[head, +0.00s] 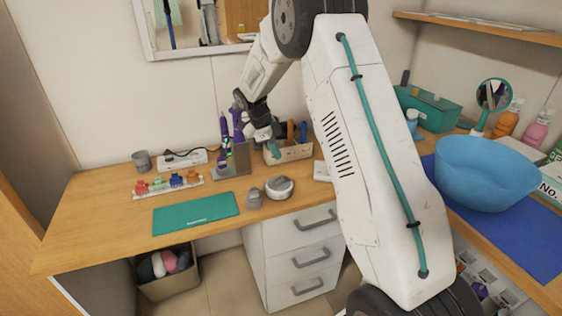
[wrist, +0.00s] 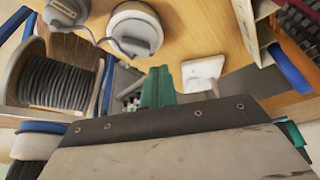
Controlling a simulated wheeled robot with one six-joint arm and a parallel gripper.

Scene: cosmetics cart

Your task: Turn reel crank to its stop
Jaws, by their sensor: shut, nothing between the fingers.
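In the wrist view a reel wound with dark grey cord (wrist: 60,85) stands at the left, with a pale flange. No crank handle on it can be made out for certain. My gripper (wrist: 157,88) is shut and empty; its green fingertips are to the right of the reel and apart from it. In the head view my gripper (head: 274,150) hangs over the back of the desk, in front of an organizer with brushes (head: 290,152). The reel cannot be clearly picked out there.
A round pale grey object (head: 280,187) and a small grey one (head: 254,197) sit in front of my gripper. Purple bottles (head: 239,125) stand close to its left. A teal mat (head: 195,213) lies at the front left. A blue bowl (head: 480,175) is at the right.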

